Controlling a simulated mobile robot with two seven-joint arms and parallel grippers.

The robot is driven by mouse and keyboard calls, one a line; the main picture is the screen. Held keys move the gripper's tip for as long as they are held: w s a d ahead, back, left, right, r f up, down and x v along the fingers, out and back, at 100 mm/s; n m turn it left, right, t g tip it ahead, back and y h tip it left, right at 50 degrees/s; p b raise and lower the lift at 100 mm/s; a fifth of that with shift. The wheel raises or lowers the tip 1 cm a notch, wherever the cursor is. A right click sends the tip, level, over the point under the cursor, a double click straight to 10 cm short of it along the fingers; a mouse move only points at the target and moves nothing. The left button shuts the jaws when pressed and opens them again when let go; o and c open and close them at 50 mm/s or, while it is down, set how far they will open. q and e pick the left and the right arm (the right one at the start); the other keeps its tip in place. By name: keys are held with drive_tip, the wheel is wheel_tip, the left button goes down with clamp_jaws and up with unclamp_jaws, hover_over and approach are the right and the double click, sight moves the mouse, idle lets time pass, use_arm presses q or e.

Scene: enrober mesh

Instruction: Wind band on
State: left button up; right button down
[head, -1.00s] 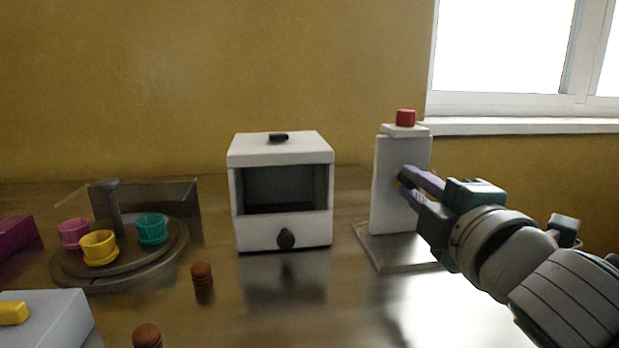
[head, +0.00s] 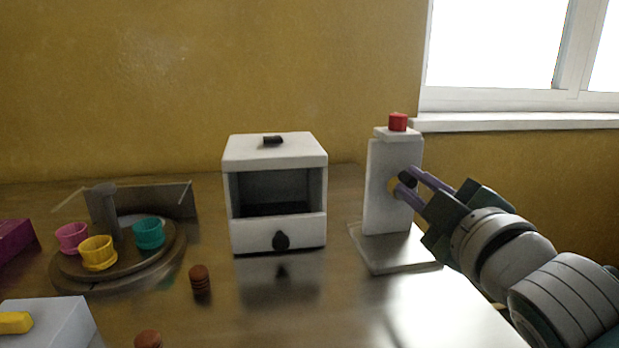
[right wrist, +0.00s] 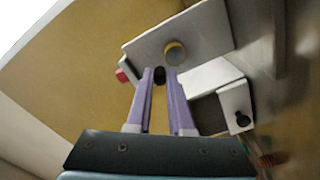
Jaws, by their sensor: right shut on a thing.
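An upright white post (head: 386,205) with a red block (head: 398,122) on top stands on a flat base plate at the right. A yellow round hub (head: 393,185) sits on its face. A small black knob (head: 407,178) is beside the hub in the picture. My right gripper (head: 407,184) is shut on the black knob, its purple fingers on either side. In the right wrist view the black knob (right wrist: 160,75) shows between the fingertips, just by the yellow hub (right wrist: 176,52). Whether the knob joins the hub is hard to see. My left gripper is out of view.
A white open-fronted box (head: 275,232) with a black front knob stands mid-table. A round turntable (head: 130,278) with pink, yellow and teal cups is at the left. Brown ribbed pieces (head: 200,279) stand in front. Bare table lies between box and post.

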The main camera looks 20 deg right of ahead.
drive_tip(key=c, duration=0.8)
unclamp_jaws()
drive_tip(key=v, duration=1)
drive_tip(key=shift+w, duration=0.1)
